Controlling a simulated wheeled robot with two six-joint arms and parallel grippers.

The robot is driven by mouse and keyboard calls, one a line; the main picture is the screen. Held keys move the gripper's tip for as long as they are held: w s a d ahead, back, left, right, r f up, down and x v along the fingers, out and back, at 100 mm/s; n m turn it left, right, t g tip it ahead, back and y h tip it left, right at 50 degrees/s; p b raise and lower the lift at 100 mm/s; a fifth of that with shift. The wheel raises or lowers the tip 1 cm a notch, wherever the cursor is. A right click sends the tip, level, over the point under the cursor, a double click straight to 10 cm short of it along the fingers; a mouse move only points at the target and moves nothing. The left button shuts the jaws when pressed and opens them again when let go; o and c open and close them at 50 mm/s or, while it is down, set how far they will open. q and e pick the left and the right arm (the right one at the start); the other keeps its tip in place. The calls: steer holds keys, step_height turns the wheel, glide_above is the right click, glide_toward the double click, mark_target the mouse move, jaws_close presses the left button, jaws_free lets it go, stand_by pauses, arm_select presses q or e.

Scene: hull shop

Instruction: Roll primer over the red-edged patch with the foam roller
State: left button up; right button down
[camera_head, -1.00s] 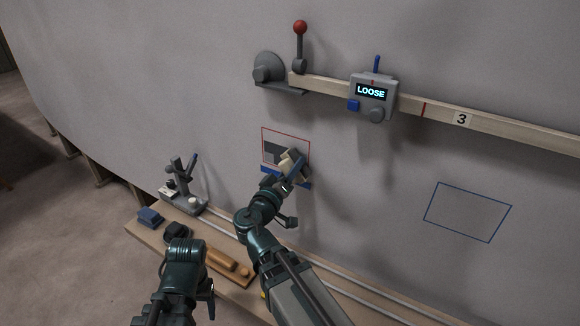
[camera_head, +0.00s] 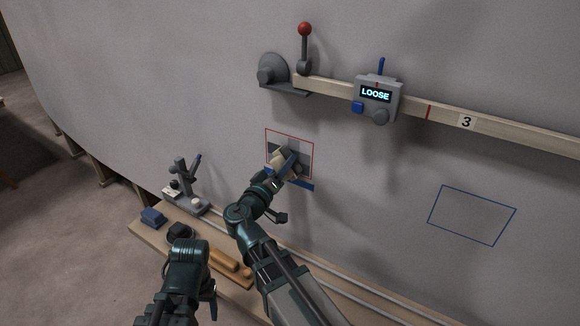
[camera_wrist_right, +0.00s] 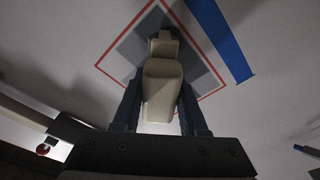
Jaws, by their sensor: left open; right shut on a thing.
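The red-edged patch (camera_head: 297,138) is on the grey hull wall, with darker and lighter grey areas inside its red outline. It also fills the top of the right wrist view (camera_wrist_right: 128,50). My right gripper (camera_head: 284,165) is in front of the patch's lower middle, shut on the pale beige foam roller (camera_wrist_right: 162,85). The roller's far end lies over the patch; I cannot tell whether it touches the surface. The roller and gripper hide part of the patch. My left gripper (camera_head: 190,262) is open and low, over the bench, its fingertips unclear.
Blue tape (camera_wrist_right: 220,40) runs along the patch's lower edge. Above is a wooden rail (camera_head: 448,115) with a box reading LOOSE (camera_head: 378,98) and a red-knobbed lever (camera_head: 304,45). A blue outline (camera_head: 472,215) is at right. The bench (camera_head: 150,232) holds a blue block and several tools.

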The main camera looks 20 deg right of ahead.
steer(key=shift+w+a, duration=0.15)
steer(key=shift+w, duration=0.05)
steer(key=shift+w+a, duration=0.8)
steer(key=shift+w, duration=0.25)
steer(key=shift+w, duration=0.1)
steer(key=shift+w+a, duration=0.9)
steer(key=shift+w, duration=0.15)
